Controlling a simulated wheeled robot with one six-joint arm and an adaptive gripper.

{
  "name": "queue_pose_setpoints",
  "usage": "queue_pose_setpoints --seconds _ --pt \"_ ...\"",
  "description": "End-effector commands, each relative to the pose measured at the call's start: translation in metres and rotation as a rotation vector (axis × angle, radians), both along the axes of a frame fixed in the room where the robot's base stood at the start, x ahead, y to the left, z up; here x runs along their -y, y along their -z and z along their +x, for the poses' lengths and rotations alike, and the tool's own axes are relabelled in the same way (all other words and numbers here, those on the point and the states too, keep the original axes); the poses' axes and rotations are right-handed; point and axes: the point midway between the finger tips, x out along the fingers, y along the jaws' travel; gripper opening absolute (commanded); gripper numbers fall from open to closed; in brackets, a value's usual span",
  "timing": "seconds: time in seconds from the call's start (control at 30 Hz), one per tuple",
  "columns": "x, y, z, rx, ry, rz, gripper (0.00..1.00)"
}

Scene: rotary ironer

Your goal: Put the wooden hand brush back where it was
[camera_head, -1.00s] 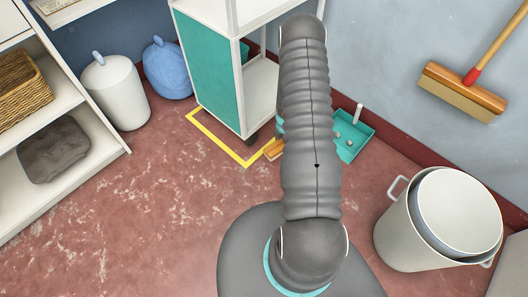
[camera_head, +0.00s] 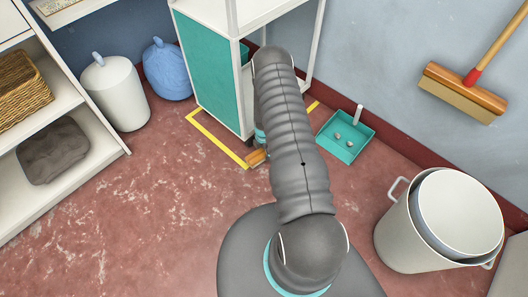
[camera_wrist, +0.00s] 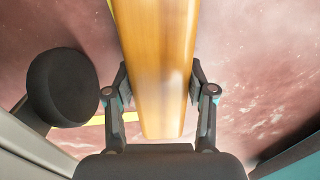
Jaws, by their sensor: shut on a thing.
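The wooden hand brush (camera_wrist: 155,45) fills the upper middle of the wrist view as a long, smooth orange-brown piece of wood. My gripper (camera_wrist: 159,95) is shut on it, one finger on each side. The floor shows blurred below the wood. In the head view only a small end of the brush (camera_head: 257,157) shows left of my arm, by the cart's near corner. My arm hides the rest of it and the gripper there. Bristles are not visible.
A white cart with a teal side (camera_head: 208,75) stands within yellow floor tape (camera_head: 217,140). Its dark caster (camera_wrist: 62,88) is close beside the gripper. A teal dustpan (camera_head: 357,150) with small bits lies right of my arm. Nested bins (camera_head: 400,235) stand right.

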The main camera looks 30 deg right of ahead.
Motion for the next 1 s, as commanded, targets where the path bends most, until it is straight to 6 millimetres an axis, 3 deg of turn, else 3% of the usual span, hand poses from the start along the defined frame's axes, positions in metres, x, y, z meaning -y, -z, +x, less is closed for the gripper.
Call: queue_pose_setpoints --seconds 0.37,0.4,0.47,1.0 --pt "0.001 0.004 0.001 0.002 0.000 -0.001 0.27" --pt "0.000 0.002 0.001 0.002 0.000 -0.001 0.65" --pt "0.000 0.002 0.001 0.002 0.000 -0.001 0.80" --pt "0.000 -0.008 0.004 0.008 -0.001 -0.003 0.80"
